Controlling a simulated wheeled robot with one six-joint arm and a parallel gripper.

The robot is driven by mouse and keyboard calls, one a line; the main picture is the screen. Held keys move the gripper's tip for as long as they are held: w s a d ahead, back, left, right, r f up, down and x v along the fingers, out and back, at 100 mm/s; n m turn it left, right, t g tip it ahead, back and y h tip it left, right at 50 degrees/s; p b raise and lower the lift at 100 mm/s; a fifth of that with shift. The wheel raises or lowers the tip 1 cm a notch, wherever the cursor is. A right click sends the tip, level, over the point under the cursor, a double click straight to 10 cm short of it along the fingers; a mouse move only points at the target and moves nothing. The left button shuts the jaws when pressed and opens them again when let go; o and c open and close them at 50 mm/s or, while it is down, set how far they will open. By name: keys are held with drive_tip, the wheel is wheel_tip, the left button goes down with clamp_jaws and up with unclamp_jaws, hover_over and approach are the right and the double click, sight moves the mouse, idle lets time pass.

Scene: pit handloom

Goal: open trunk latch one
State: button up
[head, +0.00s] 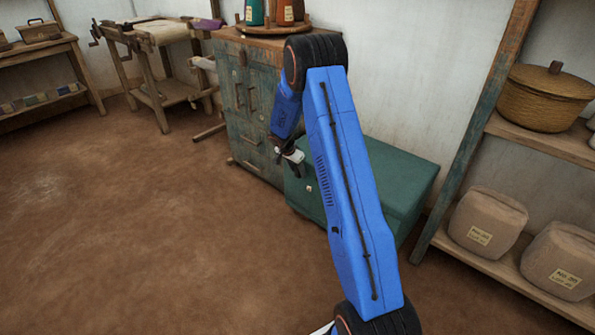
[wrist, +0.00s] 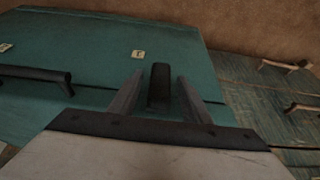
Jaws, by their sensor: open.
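The trunk (head: 394,178) is a teal chest with its lid down, standing by the wall and partly hidden behind my arm. It also fills the left of the wrist view (wrist: 95,50). My gripper (wrist: 158,79) is open, with one finger on each side of this dark piece. Contact cannot be told. In the head view my gripper (head: 279,158) is small and dark at the trunk's left end. A dark bar handle (wrist: 35,74) lies farther left.
A worn green cabinet (head: 245,130) stands close left of the trunk; its pale handles (wrist: 285,66) show at the wrist view's right. A shelf (head: 545,140) with a basket and sacks stands to the right. The brown floor at left is clear.

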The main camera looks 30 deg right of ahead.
drive_tip(key=shift+d+f, duration=0.1)
drive_tip(key=shift+f, duration=0.1)
drive_tip(key=c, duration=1.1)
drive_tip(key=shift+o, duration=0.3)
drive_tip(key=shift+w+g+h, duration=0.25)
drive_tip(key=shift+g+h, duration=0.05)
drive_tip(key=shift+g, duration=0.4)
drive_tip(key=o, duration=1)
drive_tip(key=shift+o, duration=0.2)
drive_tip(key=v, duration=1.7)
drive_tip(key=shift+r, duration=0.2)
